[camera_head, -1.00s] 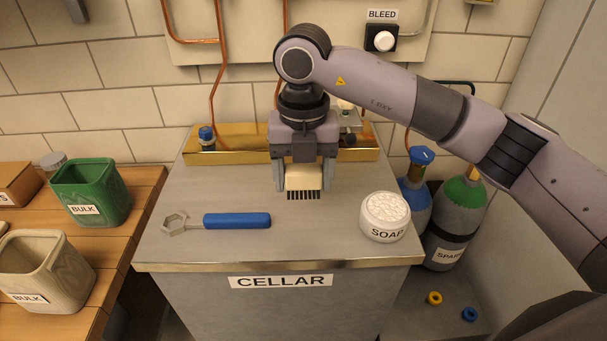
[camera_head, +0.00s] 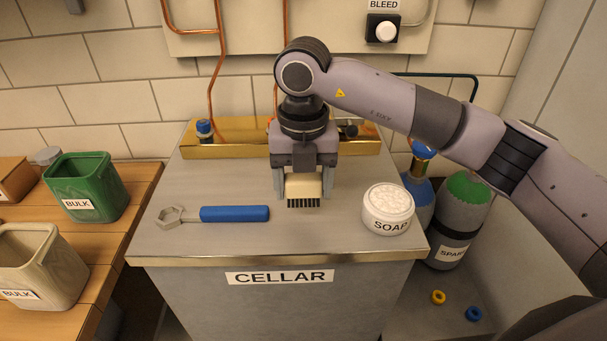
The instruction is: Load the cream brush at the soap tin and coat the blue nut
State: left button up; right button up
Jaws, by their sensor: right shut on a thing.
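My right gripper (camera_head: 304,192) is shut on the cream brush (camera_head: 304,185), which points dark bristles down over the middle of the counter. Whether the bristles touch the counter I cannot tell. The white soap tin (camera_head: 387,211), labelled SOAP and heaped with white soap, stands on the counter to the right of the brush, apart from it. A blue nut-like fitting (camera_head: 204,127) stands upright at the left end of the brass trough, behind and left of my gripper. My left gripper is not in view.
A blue-handled spanner (camera_head: 235,213) lies on the counter (camera_head: 330,235) left of the brush. The brass trough (camera_head: 235,148) runs along the back, partly hidden by my gripper. Green (camera_head: 88,185) and beige (camera_head: 40,265) bins stand at left. Gas cylinders (camera_head: 460,210) stand at right.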

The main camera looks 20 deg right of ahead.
aim_at(303, 198)
jog(key=shift+f+b, duration=1.05)
jog(key=shift+f, duration=0.65)
jog(key=o, duration=0.7)
jog(key=shift+f, duration=0.1)
jog(key=o, duration=0.5)
jog(key=shift+r, duration=0.3)
